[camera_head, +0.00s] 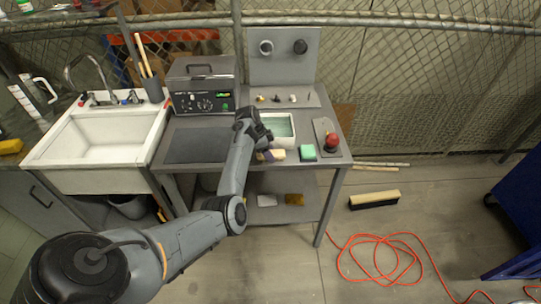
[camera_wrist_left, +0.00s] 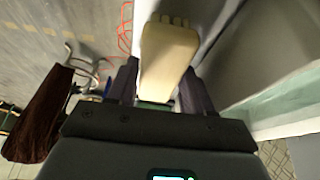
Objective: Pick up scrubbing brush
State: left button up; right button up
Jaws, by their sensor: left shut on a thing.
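The cream scrubbing brush (camera_head: 278,155) is at the front edge of the grey workbench, beside my left gripper (camera_head: 265,154). In the left wrist view, the brush (camera_wrist_left: 168,52) lies lengthwise between the two dark fingers of my left gripper (camera_wrist_left: 160,88), which is shut on it. Its broad pale body points away from the palm. The head view does not show clearly whether it touches the bench top. My right gripper is in neither view.
A tank of pale green liquid (camera_head: 289,142) stands just behind the brush. A green sponge (camera_head: 307,152) and a red emergency button (camera_head: 332,140) are to the right. A grey ultrasonic-type machine (camera_head: 203,102) and white sink (camera_head: 98,135) are left. An orange cable (camera_head: 380,240) lies on the floor.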

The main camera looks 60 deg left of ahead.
pick_arm(q)
jog(key=shift+r, duration=0.1)
jog(key=shift+r+b, duration=0.3)
jog(key=shift+b, duration=0.05)
jog(key=r, duration=0.3)
jog(key=r+p, duration=0.1)
jog(key=shift+w+d+r, duration=0.15)
jog(key=shift+d+r, duration=0.1)
jog(key=shift+d, duration=0.15)
jog(key=w+d+r+p, duration=0.1)
jog(key=w+d+r, duration=0.1)
jog(key=d+r, duration=0.4)
jog(key=d, duration=0.4)
jog(key=shift+d+r, duration=0.15)
jog(key=shift+d, duration=0.15)
jog(key=shift+w, duration=0.1)
